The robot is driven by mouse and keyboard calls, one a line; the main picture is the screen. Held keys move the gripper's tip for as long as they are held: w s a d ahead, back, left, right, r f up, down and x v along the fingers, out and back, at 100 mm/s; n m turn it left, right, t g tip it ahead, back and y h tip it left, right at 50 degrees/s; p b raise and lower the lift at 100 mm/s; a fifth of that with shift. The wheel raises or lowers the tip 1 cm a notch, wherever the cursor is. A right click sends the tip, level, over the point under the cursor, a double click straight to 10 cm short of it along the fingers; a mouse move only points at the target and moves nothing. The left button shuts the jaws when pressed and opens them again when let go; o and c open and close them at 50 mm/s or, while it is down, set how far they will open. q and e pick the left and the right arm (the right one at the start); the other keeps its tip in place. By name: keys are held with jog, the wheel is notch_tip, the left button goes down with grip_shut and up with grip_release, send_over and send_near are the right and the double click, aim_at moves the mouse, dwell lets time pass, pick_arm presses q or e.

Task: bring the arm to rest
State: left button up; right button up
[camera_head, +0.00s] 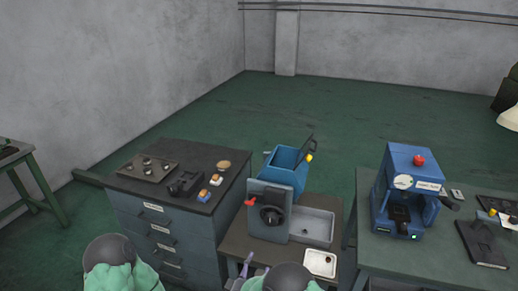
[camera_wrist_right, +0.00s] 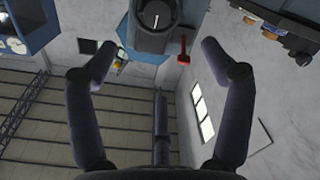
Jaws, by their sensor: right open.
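My right gripper (camera_head: 247,270) shows at the bottom centre of the head view, small and partly hidden by my own arm. It is in front of the small table, close to its front edge. In the right wrist view the right gripper (camera_wrist_right: 157,50) has its dark fingers spread wide, with nothing between them. Beyond the fingers is the blue-grey machine with a round black dial (camera_wrist_right: 153,20) and a red lever (camera_wrist_right: 183,50). My left arm shows only as a rounded green and grey link at the lower left of the head view; its gripper is out of sight.
The machine's upright panel (camera_head: 254,196) stands on the small table beside a grey tray (camera_head: 312,226) and a white dish (camera_head: 320,263). A drawer cabinet (camera_head: 190,225) is left. A blue machine with a red button (camera_head: 419,160) stands on the right table. Green floor is clear behind.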

jog(key=s+d+f+m+g+y, duration=0.1)
jog(key=d+f+m+g+y, duration=0.2)
jog(key=f, duration=0.4)
jog(key=s+d+f+g+y, duration=0.2)
jog(key=d+f+g, duration=0.2)
jog(key=f, duration=0.4)
pick_arm(q)
jog(key=shift+w+d+f+b, duration=0.1)
jog(key=shift+w+f+b, duration=0.2)
jog(key=shift+f+b, duration=0.35)
pick_arm(e)
jog(key=s+d+f+m+g+y, duration=0.2)
jog(key=s+f+g, duration=0.1)
jog(key=s, duration=0.9)
jog(key=s+d+f+m+g+y, duration=0.2)
jog(key=s+g, duration=0.4)
jog(key=s, duration=0.5)
jog(key=shift+s+d+f+m, duration=0.35)
jog(key=shift+d+f+m, duration=0.05)
jog(key=shift+d+m, duration=0.1)
